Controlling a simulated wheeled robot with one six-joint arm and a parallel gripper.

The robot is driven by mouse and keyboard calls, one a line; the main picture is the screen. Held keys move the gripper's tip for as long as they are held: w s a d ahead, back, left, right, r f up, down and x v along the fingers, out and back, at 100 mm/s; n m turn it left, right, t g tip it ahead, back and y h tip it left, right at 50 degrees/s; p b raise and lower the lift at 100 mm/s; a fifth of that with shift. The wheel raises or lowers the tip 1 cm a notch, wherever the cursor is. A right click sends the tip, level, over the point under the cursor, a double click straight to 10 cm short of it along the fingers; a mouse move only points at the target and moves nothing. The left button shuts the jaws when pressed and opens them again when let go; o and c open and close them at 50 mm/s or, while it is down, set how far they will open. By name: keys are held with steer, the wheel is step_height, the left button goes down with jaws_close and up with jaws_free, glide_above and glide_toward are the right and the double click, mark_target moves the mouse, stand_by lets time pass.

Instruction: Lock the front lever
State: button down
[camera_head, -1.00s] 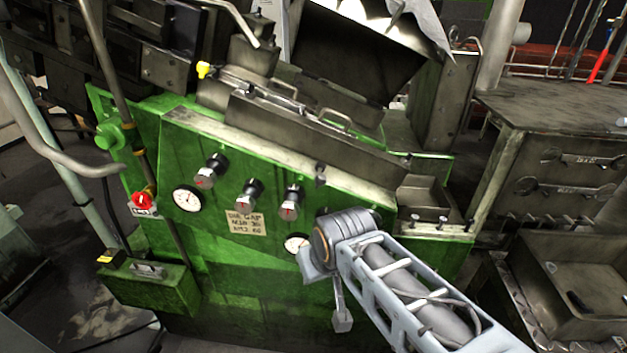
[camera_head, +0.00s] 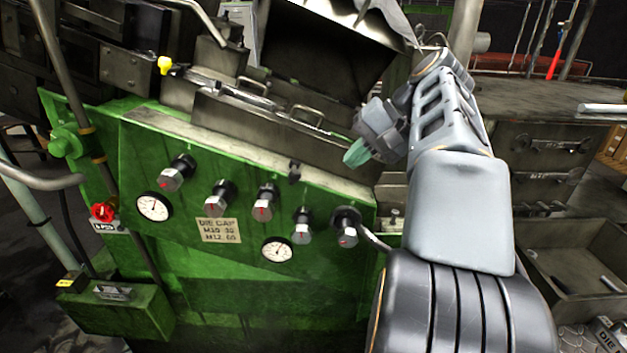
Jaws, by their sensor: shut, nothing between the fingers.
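The green machine front (camera_head: 150,270) fills the left and middle of the head view. I cannot tell for sure which part is the front lever. A bent grey bar (camera_head: 45,182) crosses the left edge, and another bent handle (camera_head: 208,20) rises at the top. A small dark latch-like part (camera_head: 294,171) sits on the sloping top edge of the green panel. My gripper (camera_head: 357,153) has teal fingertips, shut and empty. It is near the right end of the dark sloping cover, to the right of the small dark part. Whether it touches the cover cannot be told.
Several knobs (camera_head: 221,198), two dials (camera_head: 154,207) and a red valve (camera_head: 103,212) are on or beside the green panel. A yellow knob (camera_head: 165,65) is at upper left. A metal cabinet (camera_head: 530,135) and an open bin (camera_head: 590,240) stand at right.

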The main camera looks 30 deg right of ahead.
steer(key=shift+y, duration=0.4)
steer(key=v, duration=0.4)
steer(key=shift+d, duration=0.45)
steer(key=shift+a, duration=0.1)
steer(key=w+a+r+x, duration=0.1)
steer(key=r+x, duration=0.1)
steer(key=x, duration=1)
steer(key=shift+w+a+f, duration=0.2)
steer(key=shift+w+a, duration=0.3)
steer(key=shift+t, duration=0.3)
